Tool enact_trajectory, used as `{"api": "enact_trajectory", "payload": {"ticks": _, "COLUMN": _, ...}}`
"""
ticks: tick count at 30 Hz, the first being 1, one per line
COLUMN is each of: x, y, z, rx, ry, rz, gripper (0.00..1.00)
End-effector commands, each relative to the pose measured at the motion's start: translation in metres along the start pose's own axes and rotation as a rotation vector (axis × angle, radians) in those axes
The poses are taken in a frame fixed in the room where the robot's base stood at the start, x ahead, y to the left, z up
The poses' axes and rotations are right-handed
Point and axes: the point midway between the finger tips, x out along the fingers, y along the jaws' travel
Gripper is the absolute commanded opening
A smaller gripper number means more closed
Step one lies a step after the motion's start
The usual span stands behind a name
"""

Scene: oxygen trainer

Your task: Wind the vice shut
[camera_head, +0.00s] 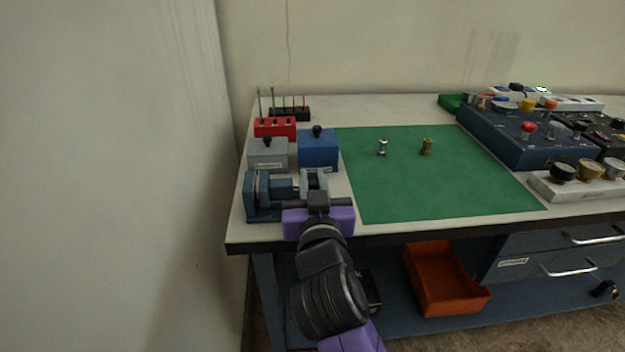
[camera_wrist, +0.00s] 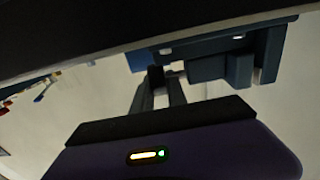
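The blue-grey vice (camera_head: 263,207) stands at the front left corner of the bench. Its jaws are at its left end, but the width of their gap is hard to judge. My gripper (camera_head: 314,182) is at the vice's right end, over the bench's front edge. In the wrist view the vice (camera_wrist: 205,65) is at upper right, and two grey finger-like pieces (camera_wrist: 160,90) reach from my gripper towards it. They look close together around the vice's screw end. The handle cannot be made out, so whether they hold it is unclear.
A grey box (camera_head: 268,156), a blue box (camera_head: 318,152) and a red holder (camera_head: 275,128) stand close behind the vice. A green mat (camera_head: 430,185) to the right carries two small metal fittings. A wall rises at the left. An orange bin (camera_head: 445,280) is below.

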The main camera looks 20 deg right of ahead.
Motion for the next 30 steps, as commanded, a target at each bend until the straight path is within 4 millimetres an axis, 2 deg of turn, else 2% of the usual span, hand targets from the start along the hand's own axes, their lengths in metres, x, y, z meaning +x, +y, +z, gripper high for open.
{"api": "enact_trajectory", "payload": {"ticks": 16, "x": 0.000, "y": 0.000, "z": -0.005, "rx": 0.000, "ry": -0.048, "rz": 0.000, "gripper": 0.00}}
{"api": "enact_trajectory", "payload": {"ticks": 30, "x": 0.003, "y": 0.001, "z": -0.010, "rx": -0.002, "ry": -0.311, "rz": 0.002, "gripper": 0.00}}
